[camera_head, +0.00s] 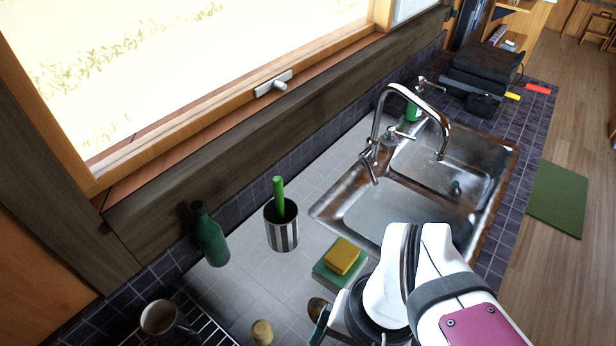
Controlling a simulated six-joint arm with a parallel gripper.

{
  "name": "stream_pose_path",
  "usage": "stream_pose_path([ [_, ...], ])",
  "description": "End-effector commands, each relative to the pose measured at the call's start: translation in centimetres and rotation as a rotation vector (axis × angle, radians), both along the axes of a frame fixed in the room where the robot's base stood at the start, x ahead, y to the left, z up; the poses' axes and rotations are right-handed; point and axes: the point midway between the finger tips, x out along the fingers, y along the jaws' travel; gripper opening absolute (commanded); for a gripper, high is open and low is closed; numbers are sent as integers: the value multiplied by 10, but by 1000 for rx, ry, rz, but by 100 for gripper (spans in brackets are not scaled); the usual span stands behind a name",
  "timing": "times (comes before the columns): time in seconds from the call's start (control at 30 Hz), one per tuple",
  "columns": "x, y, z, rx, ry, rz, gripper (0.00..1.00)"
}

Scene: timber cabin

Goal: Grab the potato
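A small rounded yellow-tan thing (262,332), which looks like the potato, lies on the grey tiled counter at the bottom edge of the view. A small brown rounded thing (317,306) shows to its right, right beside my gripper; I cannot tell for sure what it is. My gripper (320,326) is low in the view, to the right of the yellow-tan thing and apart from it. Only a dark, greenish finger part shows, and my white arm hides the rest. I cannot see whether the fingers are open or hold anything.
A yellow sponge (342,256) lies on a green block (334,278) close behind my gripper. A striped cup (282,232) with a green handle, a green bottle (211,240), a mug (160,319) on a wire rack (199,318) and a double sink (392,214) stand around. Bare counter lies left of the sponge.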

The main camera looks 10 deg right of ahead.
Motion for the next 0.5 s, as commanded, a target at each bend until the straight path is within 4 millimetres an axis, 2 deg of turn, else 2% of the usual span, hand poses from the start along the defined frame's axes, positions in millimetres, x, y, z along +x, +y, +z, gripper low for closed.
stream_pose_path([
  [0.07, 8, -4, -4, 33, 67, -77, 84],
  [0.17, 31, -21, -18, 159, 233, -301, 84],
  [0.27, 58, -54, -45, 370, 389, -587, 84],
  [0.33, 70, -82, -71, 538, 462, -783, 84],
  [0.4, 74, -110, -98, 703, 504, -961, 84],
  [0.5, 72, -138, -133, 898, 523, -1155, 84],
])
